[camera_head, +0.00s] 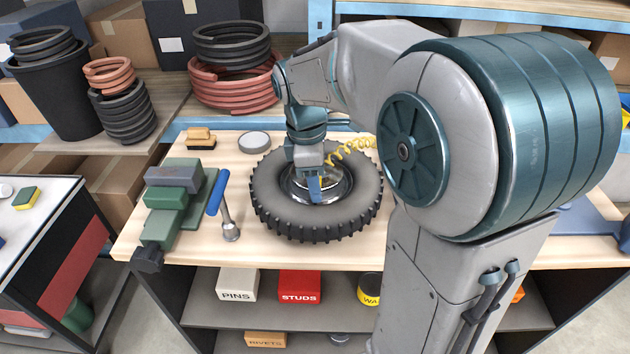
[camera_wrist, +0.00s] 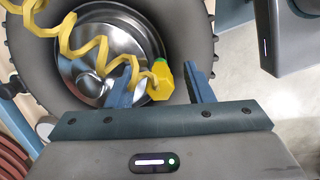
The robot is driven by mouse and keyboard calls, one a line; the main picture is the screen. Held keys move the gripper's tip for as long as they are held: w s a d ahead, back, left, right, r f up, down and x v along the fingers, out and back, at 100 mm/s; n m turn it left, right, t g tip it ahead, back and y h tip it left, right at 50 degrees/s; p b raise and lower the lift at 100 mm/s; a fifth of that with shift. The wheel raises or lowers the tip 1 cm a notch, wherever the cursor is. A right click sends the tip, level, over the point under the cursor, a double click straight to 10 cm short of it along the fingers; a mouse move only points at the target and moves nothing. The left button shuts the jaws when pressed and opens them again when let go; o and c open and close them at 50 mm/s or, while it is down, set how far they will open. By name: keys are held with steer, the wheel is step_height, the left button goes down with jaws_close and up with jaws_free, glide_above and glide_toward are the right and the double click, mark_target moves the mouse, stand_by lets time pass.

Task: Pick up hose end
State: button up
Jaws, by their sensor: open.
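A yellow coiled hose shows in the wrist view (camera_wrist: 95,48) and in the head view (camera_head: 352,147), crossing over a black tyre (camera_head: 265,190) with a shiny metal rim. The hose end (camera_wrist: 161,80) is a yellow fitting with a bit of green at its top. The fingers are apart, with a gap on the right side of the hose end. In the head view my gripper (camera_head: 314,188) is over the wheel's hub and hides the hose end.
Labelled boxes sit on the shelf below. Coils of hose stand behind.

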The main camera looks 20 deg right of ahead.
steer(key=shift+c, duration=0.4)
jaws_close()
steer(key=shift+r, duration=0.1)
steer(key=shift+r, duration=0.6)
step_height(320, 180, up, 3)
steer(key=shift+f, duration=0.1)
steer(key=s+d+r+b, duration=0.1)
steer(key=s+d+r, duration=0.3)
steer(key=d+r, duration=0.3)
steer(key=d, duration=0.4)
